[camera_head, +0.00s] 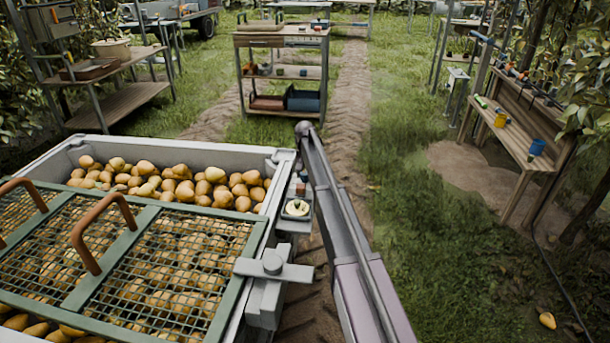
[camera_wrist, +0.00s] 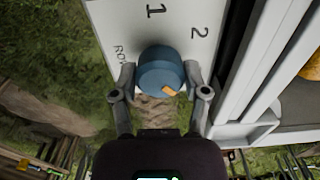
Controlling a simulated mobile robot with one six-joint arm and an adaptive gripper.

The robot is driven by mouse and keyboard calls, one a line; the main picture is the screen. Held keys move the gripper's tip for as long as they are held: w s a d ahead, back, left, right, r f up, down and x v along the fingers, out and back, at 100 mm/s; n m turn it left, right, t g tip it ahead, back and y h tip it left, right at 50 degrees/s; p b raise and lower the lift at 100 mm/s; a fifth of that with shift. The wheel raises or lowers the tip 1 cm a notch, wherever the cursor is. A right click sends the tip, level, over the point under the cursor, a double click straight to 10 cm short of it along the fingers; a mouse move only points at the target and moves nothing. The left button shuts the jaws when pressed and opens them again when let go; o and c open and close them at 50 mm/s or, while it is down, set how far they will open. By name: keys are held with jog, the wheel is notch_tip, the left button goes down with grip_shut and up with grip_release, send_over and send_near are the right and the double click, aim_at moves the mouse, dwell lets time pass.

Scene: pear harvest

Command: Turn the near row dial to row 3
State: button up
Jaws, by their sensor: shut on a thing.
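The blue row dial (camera_wrist: 157,68) sits on a white panel (camera_wrist: 104,14) in the wrist view. An orange mark on the dial lies on its lower right side. A black 1 stands above the dial and a 2 to its upper right; part of the word ROW shows at left. No 3 can be read. My gripper (camera_wrist: 159,78) is shut on the dial, with one finger at each side. In the head view my arm reaches forward beside the pear bin, and I cannot make out the gripper or the blue dial there.
The pear bin (camera_head: 220,147) fills the left, under a green mesh lid (camera_head: 152,205) with brown handles. In the wrist view its grey edge runs close right of the dial. A workbench (camera_head: 530,150) stands at right; a shelf cart (camera_head: 283,85) stands ahead. Grass lies between.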

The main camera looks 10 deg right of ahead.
jog(key=shift+s+a+n, duration=0.1)
jog(key=shift+n, duration=1.4)
jog(key=o, duration=1.1)
jog(key=shift+o, duration=0.2)
jog(key=shift+m, duration=0.3)
